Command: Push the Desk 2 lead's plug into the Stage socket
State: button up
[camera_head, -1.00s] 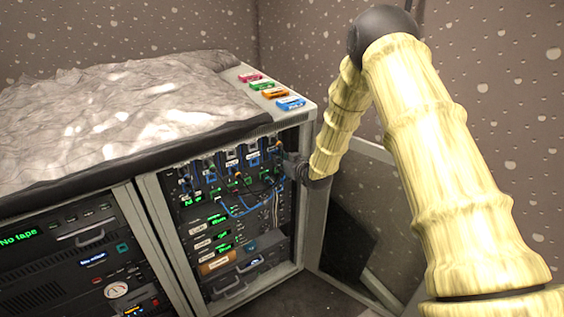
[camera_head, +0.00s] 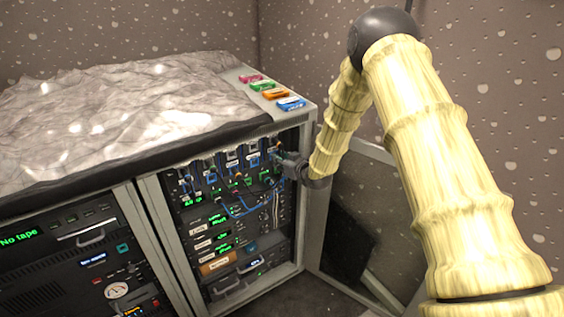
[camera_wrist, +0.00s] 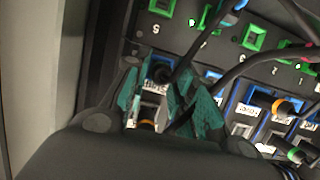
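The patch panel (camera_head: 232,205) is in the open rack bay, with blue leads looping across its front. My gripper (camera_head: 281,165) is at the panel's upper right corner. In the wrist view its teal finger pads (camera_wrist: 160,97) stand apart, close in front of the panel. Between them show a blue-framed socket with a dark plug (camera_wrist: 160,71), a white label (camera_wrist: 153,88) and an orange ring (camera_wrist: 147,123). I see nothing clearly clamped. The labels are too small to read, so I cannot tell which is Stage or which lead is Desk 2. My palm hides part of the row.
Dark cables (camera_wrist: 222,80) cross right beside my fingers. Green-framed sockets (camera_wrist: 254,37) and other orange-ringed plugs (camera_wrist: 286,107) are nearby. An open cabinet door (camera_head: 350,215) stands to the right of the bay. Coloured blocks (camera_head: 275,94) lie on the top edge.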

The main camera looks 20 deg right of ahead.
jog(key=o, duration=0.4)
jog(key=shift+w+a, duration=0.1)
